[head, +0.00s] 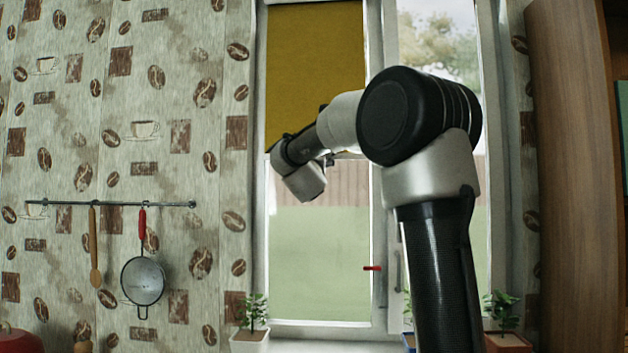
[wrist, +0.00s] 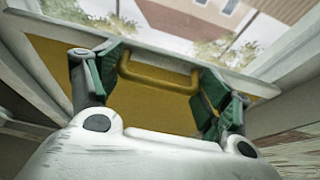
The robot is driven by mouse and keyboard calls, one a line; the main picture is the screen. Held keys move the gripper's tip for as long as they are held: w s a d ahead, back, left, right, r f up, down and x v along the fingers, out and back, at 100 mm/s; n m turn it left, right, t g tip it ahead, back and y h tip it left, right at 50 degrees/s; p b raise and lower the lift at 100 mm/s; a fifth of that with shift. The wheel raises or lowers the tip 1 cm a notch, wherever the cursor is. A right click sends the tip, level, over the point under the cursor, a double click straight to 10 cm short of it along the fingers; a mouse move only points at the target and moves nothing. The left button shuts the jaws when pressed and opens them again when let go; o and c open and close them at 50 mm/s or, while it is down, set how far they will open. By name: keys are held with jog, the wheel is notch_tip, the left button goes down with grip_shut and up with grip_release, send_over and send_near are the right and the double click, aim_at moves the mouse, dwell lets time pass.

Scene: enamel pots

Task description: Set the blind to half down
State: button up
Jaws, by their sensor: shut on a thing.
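The yellow-brown blind (head: 315,70) hangs over the upper part of the left window pane in the head view. Its lower edge is about midway down the visible pane, with clear glass below. In the wrist view the blind's cloth (wrist: 70,65) lies behind my fingers, with a pale bottom bar along its edge. A yellow handle (wrist: 160,82) sits at that bar. In the head view my wrist is at the blind's lower edge, and the fingers are mostly hidden.
Potted plants (head: 250,325) stand along the sill. A rail with a strainer (head: 143,280) and a wooden spoon hangs on the left wall. A wooden cabinet (head: 570,180) stands at right.

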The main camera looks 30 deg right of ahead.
jog(key=shift+r, duration=1.3)
jog(key=o, duration=1.1)
jog(key=shift+w+a, duration=0.1)
jog(key=shift+o, duration=0.2)
jog(key=v, duration=1.2)
